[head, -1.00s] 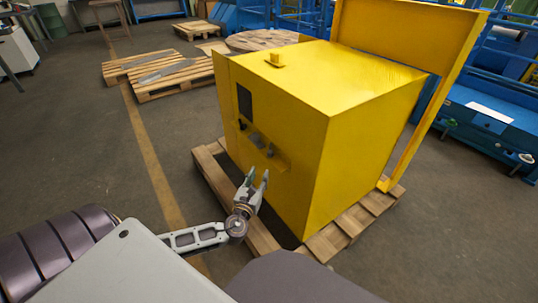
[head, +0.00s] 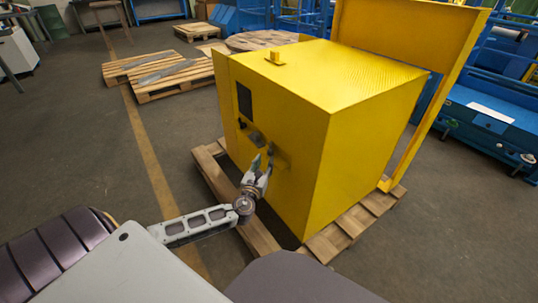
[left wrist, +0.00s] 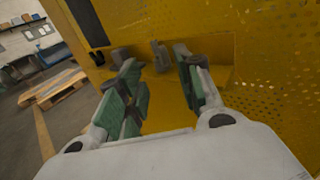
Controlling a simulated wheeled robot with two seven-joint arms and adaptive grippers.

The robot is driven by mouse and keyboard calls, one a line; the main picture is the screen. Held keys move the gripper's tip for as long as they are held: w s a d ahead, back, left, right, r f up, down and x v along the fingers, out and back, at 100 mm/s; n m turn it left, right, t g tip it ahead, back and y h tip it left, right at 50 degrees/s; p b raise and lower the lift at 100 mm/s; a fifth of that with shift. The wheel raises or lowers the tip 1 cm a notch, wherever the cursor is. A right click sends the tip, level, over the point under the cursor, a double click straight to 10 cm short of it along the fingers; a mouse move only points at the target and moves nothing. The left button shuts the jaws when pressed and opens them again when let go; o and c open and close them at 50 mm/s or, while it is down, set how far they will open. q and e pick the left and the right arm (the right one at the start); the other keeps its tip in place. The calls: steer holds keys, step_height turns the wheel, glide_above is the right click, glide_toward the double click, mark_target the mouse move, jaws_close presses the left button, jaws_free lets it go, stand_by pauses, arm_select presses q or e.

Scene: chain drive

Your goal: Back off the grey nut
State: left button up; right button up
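The yellow machine (head: 290,175) has a row of small parts on its front face. One small grey part, which looks like the grey nut (head: 271,150), sits rightmost in that row. In the left wrist view the grey nut (left wrist: 160,56) shows ahead, between the two fingers. My left gripper (head: 263,164) is open, its fingers pointing at the face just below the nut. In the left wrist view the gripper (left wrist: 160,82) has its green-padded fingers apart, with nothing held between them. I cannot tell whether a fingertip touches the nut. My right gripper is not in view.
A second grey part (head: 257,139) and a black knob (head: 241,124) stand out left of the nut, close to the fingers. A wooden pallet (head: 208,164) lies under the machine. Open floor (head: 90,150) is to the left.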

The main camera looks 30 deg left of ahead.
arm_select(q)
steer(key=shift+b+x, duration=0.55)
steer(key=shift+x, duration=1.65)
steer(key=shift+b+x, duration=0.35)
steer(key=shift+x, duration=0.85)
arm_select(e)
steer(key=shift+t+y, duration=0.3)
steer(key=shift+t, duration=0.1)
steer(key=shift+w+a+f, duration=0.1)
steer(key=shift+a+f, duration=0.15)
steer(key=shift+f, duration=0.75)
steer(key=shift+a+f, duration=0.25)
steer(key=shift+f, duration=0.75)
arm_select(q)
steer(key=shift+w, duration=0.1)
steer(key=shift+c, duration=0.3)
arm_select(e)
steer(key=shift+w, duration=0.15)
arm_select(q)
steer(key=c, duration=0.7)
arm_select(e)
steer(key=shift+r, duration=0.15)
